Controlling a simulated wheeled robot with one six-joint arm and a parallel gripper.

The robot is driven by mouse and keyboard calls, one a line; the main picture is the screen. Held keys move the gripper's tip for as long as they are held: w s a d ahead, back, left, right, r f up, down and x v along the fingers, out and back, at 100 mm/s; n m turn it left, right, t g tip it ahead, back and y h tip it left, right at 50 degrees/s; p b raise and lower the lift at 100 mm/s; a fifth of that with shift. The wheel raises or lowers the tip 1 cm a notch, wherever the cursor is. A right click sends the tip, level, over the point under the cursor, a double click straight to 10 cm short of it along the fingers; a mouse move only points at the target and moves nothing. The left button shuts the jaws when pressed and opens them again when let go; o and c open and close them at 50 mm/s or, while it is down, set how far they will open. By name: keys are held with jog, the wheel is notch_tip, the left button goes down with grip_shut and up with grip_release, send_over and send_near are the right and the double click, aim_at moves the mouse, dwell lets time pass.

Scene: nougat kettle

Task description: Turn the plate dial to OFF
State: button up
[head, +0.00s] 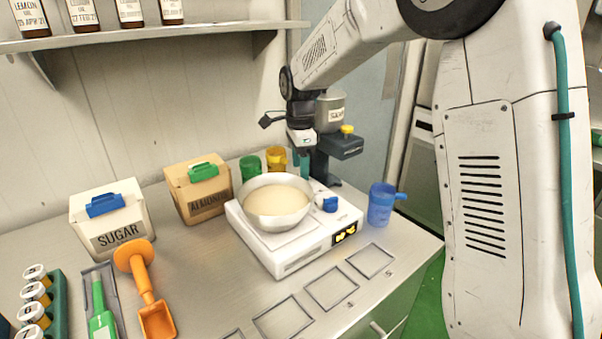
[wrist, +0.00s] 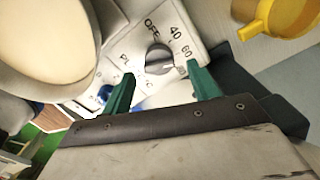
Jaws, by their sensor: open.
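The white hot plate (head: 290,258) stands on the counter with a bowl of pale mixture (head: 276,200) on it. Its grey plate dial (wrist: 159,58) shows in the wrist view, with OFF printed above it and 40, 60 and 80 along its right side. I cannot tell exactly which mark the dial points to. My gripper (wrist: 161,76) is open and empty, its green fingertips to the left and right of the dial in the picture. I cannot tell whether they touch it. In the head view my gripper (head: 303,165) is over the plate's back right, and the dial is hidden.
A blue knob (head: 327,204) and a lit yellow display (head: 345,233) are on the plate's right part. A blue cup (head: 381,206) stands to the right, green (head: 250,167) and yellow (head: 276,160) cups behind. The bowl is close to my gripper's left.

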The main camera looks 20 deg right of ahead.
jog(key=shift+f, duration=1.35)
jog(key=c, duration=1)
jog(key=shift+o, duration=0.2)
